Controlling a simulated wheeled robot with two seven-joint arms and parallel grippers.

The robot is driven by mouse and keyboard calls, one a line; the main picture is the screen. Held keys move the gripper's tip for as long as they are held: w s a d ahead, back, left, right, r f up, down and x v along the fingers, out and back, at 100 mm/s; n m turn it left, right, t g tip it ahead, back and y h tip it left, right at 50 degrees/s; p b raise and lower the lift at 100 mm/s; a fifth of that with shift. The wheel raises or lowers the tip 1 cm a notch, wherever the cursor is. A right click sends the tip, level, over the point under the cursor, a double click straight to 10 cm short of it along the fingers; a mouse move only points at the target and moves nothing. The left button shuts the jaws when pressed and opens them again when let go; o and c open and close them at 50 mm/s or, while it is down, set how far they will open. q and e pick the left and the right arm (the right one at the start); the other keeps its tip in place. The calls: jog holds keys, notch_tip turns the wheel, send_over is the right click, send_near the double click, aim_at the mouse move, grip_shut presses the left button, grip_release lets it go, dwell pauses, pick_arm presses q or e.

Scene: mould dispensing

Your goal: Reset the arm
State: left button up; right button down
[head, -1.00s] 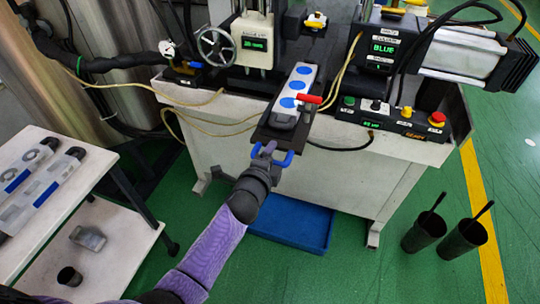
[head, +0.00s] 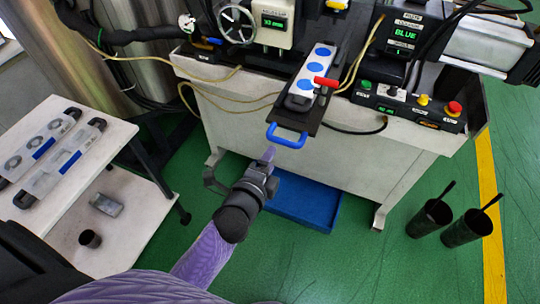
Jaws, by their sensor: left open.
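My left gripper (head: 240,170) is open and empty, in front of the machine and below the drawer's blue handle (head: 287,135), apart from it. A dark sliding plate (head: 307,120) carries a white mould (head: 305,88) with several blue round fills and a red lever (head: 326,82) beside it. My right gripper is not in view.
A white two-tier table (head: 113,137) at left holds two long moulds on top, with a grey block (head: 106,204) and a dark cup (head: 90,239) below. A blue tray (head: 310,203) lies under the machine bench (head: 240,115). Two black bins (head: 430,219) stand on the right.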

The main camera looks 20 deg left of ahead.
pick_arm(q)
jog(key=s+a+f+n+g+b, duration=0.1)
jog(key=s+f+n+g, duration=0.3)
jog(key=s+f, duration=0.6)
jog(key=s+f+n+g+b, duration=0.1)
jog(key=s+f+n+g, duration=0.35)
jog(key=f, duration=0.95)
jog(key=s+a+f+n+g, duration=0.1)
jog(key=s+f+n+g, duration=0.2)
jog(key=s, duration=0.7)
jog(key=s+a+f+n+g, duration=0.2)
jog(key=s+f+n+g, duration=0.1)
jog(key=s, duration=0.8)
notch_tip(320, 180, down, 3)
jog(key=shift+s+r+n+y, duration=0.2)
jog(key=shift+s+n+y, duration=0.15)
jog(key=shift+n, duration=0.3)
jog(key=shift+w+g, duration=0.15)
jog(key=shift+g, duration=0.1)
